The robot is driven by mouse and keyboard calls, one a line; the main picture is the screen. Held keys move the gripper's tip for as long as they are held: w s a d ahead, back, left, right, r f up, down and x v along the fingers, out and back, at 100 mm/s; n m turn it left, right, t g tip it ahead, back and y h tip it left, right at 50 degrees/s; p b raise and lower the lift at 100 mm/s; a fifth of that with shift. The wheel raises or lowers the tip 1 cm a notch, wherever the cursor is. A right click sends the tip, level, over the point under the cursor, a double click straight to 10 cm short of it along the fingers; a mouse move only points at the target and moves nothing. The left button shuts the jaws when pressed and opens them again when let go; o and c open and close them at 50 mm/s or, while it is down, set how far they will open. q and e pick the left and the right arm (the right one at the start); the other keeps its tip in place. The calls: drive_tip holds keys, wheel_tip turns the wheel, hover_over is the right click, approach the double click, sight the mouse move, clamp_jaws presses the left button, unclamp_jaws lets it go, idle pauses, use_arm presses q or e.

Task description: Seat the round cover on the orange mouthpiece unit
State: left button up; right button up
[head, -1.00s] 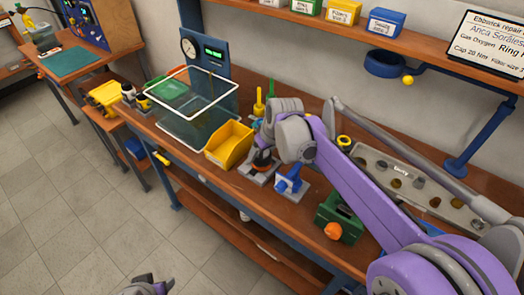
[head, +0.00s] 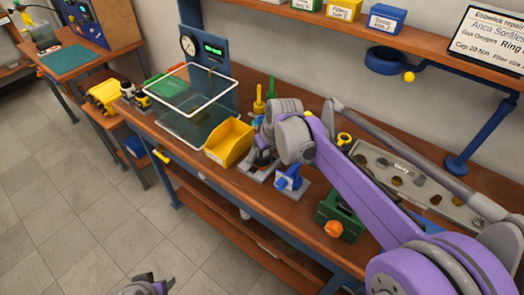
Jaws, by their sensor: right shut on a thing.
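My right gripper (head: 263,150) points down at a small grey fixture plate (head: 253,174) on the bench, beside the yellow bin. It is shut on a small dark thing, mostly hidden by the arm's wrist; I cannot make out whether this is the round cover. A trace of orange-red shows at the gripper, too small to identify as the mouthpiece unit. Whether the held thing touches anything below is hidden. My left gripper (head: 146,286) is at the bottom edge, over the floor and away from the bench; its jaws are not clear.
Close around the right gripper stand a yellow bin (head: 229,143), a blue fixture (head: 289,179) and a green block with an orange knob (head: 334,229). A clear tub (head: 192,125) is left, a grey tray of parts (head: 425,188) right. A shelf (head: 450,62) runs behind.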

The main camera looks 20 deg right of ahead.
drive_tip(key=o, duration=1.3)
use_arm(q)
drive_tip(key=shift+r, duration=0.1)
use_arm(e)
drive_tip(key=shift+r, duration=0.1)
drive_tip(key=shift+r+p, duration=2.6)
drive_tip(key=shift+r, duration=1.35)
use_arm(q)
wheel_tip(320, 180, up, 6)
drive_tip(key=w, duration=0.1)
drive_tip(key=shift+w, duration=0.35)
